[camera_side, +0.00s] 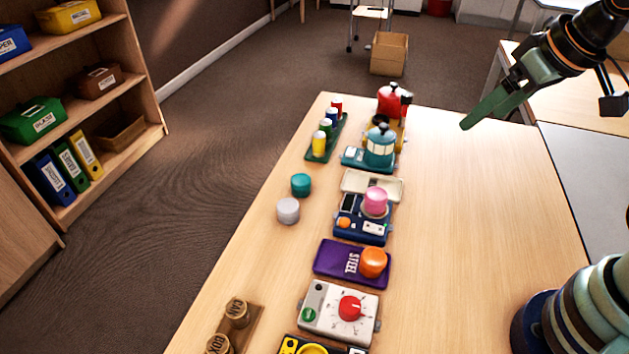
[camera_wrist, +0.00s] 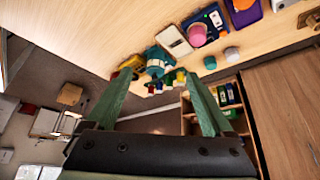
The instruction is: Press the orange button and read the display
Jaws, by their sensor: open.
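A dark blue device (camera_side: 361,236) stands mid-table in the side view, with a pink cylinder (camera_side: 375,202) on top. A small orange button (camera_side: 343,222) is on its front left. A dark panel (camera_side: 347,203) and a small pale panel (camera_side: 374,228) are also on it; I cannot tell which is the display, and no reading is legible. The device also shows at the top of the wrist view (camera_wrist: 213,22). My gripper (camera_side: 466,124) is raised over the table's far right, well apart from the device. Its fingers are spread and empty in the wrist view (camera_wrist: 156,78).
A larger orange cylinder (camera_side: 374,262) sits on a purple block (camera_side: 328,258) marked STEEL. A white dial box (camera_side: 325,312) stands nearer, a teal pot (camera_side: 380,150) farther. Teal (camera_side: 301,185) and grey (camera_side: 288,211) cylinders stand left. The table's right side is clear.

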